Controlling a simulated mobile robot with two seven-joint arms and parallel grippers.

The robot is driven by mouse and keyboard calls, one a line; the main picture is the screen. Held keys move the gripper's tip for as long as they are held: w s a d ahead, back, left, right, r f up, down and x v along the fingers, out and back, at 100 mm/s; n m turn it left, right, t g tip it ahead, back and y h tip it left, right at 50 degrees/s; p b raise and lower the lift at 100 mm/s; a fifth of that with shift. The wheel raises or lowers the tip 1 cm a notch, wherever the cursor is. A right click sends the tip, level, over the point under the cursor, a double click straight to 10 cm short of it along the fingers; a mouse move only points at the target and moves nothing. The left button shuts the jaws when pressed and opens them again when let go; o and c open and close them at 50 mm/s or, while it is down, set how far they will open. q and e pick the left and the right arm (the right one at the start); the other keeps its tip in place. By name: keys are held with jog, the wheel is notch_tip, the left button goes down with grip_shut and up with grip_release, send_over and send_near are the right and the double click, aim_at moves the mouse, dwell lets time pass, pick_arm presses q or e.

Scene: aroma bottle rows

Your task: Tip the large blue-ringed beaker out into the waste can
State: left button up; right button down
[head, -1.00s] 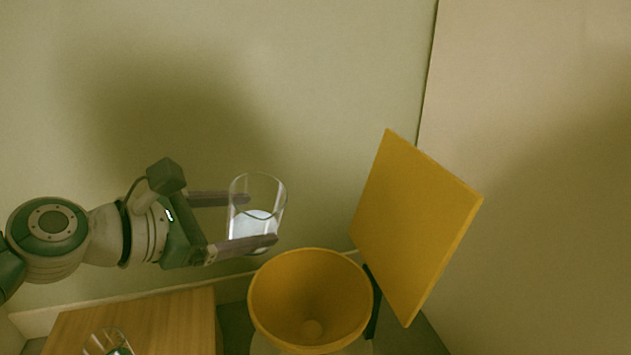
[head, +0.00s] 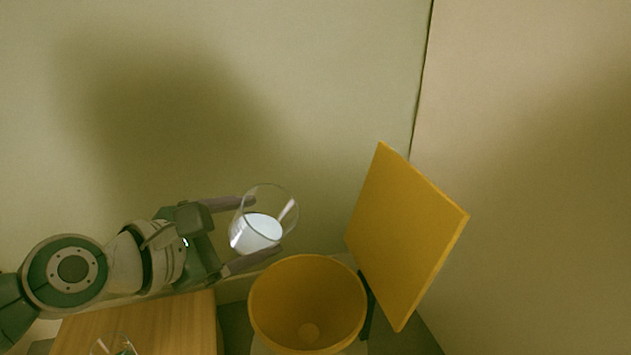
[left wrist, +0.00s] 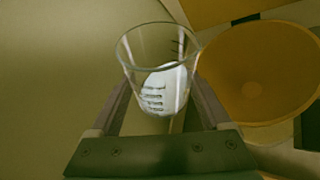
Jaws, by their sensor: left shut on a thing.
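A clear glass beaker (head: 264,205) holds white contents in its lower part. My left gripper (head: 262,226) is shut on its sides, one finger on each side. The beaker is held in the air, leaning right, at the upper left of the yellow waste can (head: 308,285). No blue ring can be made out on it. The can's mouth is open. My right gripper is out of view.
The can's square yellow lid (head: 405,235) stands raised at its right. A wooden surface (head: 165,325) lies at lower left, with another glass vessel (head: 115,345) partly cut off on it. A plain wall (head: 300,90) stands behind.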

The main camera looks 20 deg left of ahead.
pick_arm(q)
jog(key=shift+d+r, duration=0.15)
jog(key=shift+r, duration=0.05)
jog(key=shift+s+d+f+m+t+y, duration=0.2)
jog(key=shift+f+m+t+y, duration=0.3)
jog(key=shift+m, duration=0.3)
jog(key=shift+f+m+b, duration=0.2)
jog(key=shift+m+b, duration=0.1)
jog(key=shift+m, duration=0.1)
jog(key=shift+r+m+t+y, duration=0.45)
jog(key=shift+m+t+y, duration=0.05)
jog(key=shift+m, duration=0.2)
jog(key=shift+f, duration=0.15)
jog(key=shift+m, duration=0.3)
jog(key=shift+d+m+t+y, duration=0.25)
jog(key=shift+m+t+y, duration=0.15)
jog(key=shift+m, duration=0.1)
